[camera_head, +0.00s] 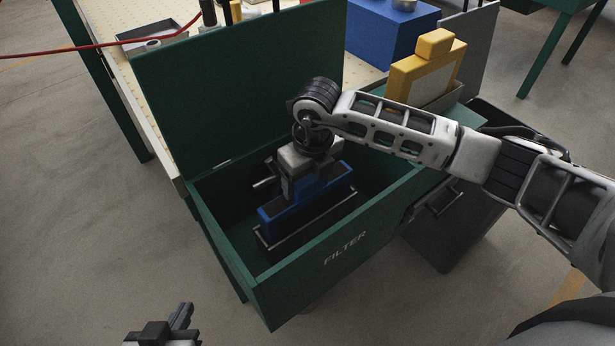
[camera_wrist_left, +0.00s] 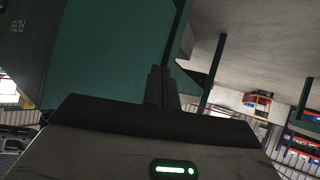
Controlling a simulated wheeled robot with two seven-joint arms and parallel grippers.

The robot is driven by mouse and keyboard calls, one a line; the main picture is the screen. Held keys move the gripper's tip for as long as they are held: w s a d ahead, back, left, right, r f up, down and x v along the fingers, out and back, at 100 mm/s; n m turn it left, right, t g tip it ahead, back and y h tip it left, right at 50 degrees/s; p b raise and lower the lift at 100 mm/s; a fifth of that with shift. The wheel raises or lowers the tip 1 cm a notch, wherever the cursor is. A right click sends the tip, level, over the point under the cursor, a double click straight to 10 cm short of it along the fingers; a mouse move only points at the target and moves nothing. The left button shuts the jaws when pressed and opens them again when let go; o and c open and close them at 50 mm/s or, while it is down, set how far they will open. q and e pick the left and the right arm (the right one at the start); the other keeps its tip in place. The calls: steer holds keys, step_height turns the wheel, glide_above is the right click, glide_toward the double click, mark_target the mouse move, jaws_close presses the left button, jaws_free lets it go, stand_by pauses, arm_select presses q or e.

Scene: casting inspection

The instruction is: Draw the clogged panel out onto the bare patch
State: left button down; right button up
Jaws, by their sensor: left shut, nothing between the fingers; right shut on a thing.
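A blue-framed panel (camera_head: 282,210) stands inside the open green box marked FILTER (camera_head: 290,278), its lower part in a slot with a pale rim. It seems to be the clogged panel, but I cannot see its face. My right gripper (camera_head: 308,178) reaches down into the box from the right and is shut on the top of the blue panel. The wrist hides part of the grip. My left gripper (camera_head: 180,322) is shut and empty at the lower left, outside the box. Its shut fingers show in the left wrist view (camera_wrist_left: 161,88). I cannot make out the bare patch for sure.
The raised green lid (camera_head: 240,90) stands behind the box. A yellow panel (camera_head: 425,70) stands upright to the right, near a blue block (camera_head: 385,35). A dark bin (camera_head: 450,230) sits below on the right. A red cable (camera_head: 90,48) crosses the bench. Floor at left is clear.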

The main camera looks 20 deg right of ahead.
steer(key=shift+r+p, duration=0.35)
steer(key=shift+r, duration=0.3)
steer(key=shift+r+p, duration=0.35)
steer(key=shift+r, duration=0.15)
steer(key=shift+r+p, duration=0.45)
steer(key=shift+r, duration=0.2)
steer(key=shift+r+p, duration=0.4)
steer(key=shift+r, duration=0.3)
steer(key=shift+r+p, duration=0.45)
steer(key=shift+r, duration=0.2)
steer(key=shift+r+p, duration=0.45)
steer(key=shift+r, duration=0.2)
steer(key=shift+r+p, duration=0.3)
steer(key=shift+r, duration=0.2)
arm_select(q)
steer(key=shift+s+a+r+m, duration=0.15)
steer(key=shift+a+r, duration=0.1)
steer(key=shift+r, duration=0.35)
steer(key=shift+w+a+r+m, duration=0.15)
steer(key=shift+a+r, duration=0.1)
steer(key=shift+r, duration=0.35)
arm_select(e)
steer(key=shift+r, duration=0.1)
arm_select(q)
steer(key=shift+s+f, duration=0.1)
steer(key=shift+s, duration=0.05)
